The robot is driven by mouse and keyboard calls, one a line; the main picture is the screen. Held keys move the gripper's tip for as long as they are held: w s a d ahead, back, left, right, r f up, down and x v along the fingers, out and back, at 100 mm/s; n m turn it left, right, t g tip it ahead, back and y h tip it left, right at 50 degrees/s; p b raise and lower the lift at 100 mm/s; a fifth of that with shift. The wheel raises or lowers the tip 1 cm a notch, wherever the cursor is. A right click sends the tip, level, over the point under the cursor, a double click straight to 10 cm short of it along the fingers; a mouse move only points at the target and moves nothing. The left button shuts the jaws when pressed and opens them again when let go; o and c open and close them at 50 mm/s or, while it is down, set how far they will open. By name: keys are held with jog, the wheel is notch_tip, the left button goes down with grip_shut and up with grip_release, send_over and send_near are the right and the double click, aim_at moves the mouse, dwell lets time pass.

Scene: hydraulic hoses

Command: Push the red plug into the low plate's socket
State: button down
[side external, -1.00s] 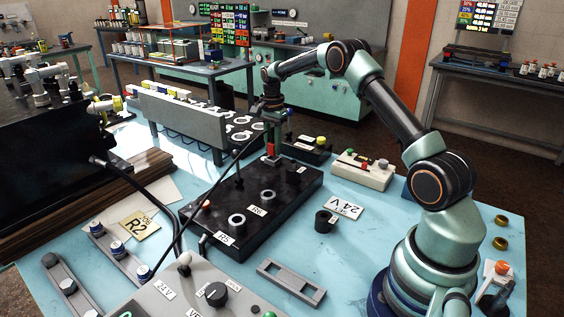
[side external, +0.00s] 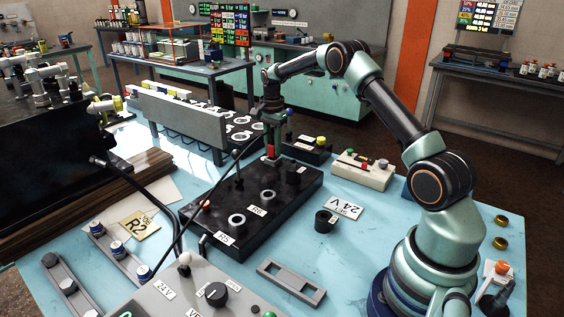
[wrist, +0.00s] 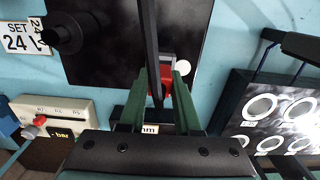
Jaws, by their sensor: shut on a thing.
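The red plug (side external: 271,151) is held upright at the far end of the black low plate (side external: 213,216) in the side view. A pale ring shows at its foot; whether the plug is in the socket or just above it I cannot tell. My gripper (side external: 271,138) is shut on the plug from above. In the wrist view the plug (wrist: 167,78) shows red between the green fingers of my gripper (wrist: 156,88), over the black plate (wrist: 110,60). A dark hose crosses in front and hides part of the plug and the socket.
Ringed sockets (side external: 237,221) and a black cylinder (side external: 296,175) are on the plate. A grey upright panel (side external: 180,118) stands behind to the left. A cream button box (side external: 362,170) and a 24 V card (side external: 343,207) lie to the right.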

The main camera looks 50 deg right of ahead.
jog(key=shift+f, duration=0.6)
jog(key=c, duration=0.5)
grip_release()
notch_tip(320, 180, up, 12)
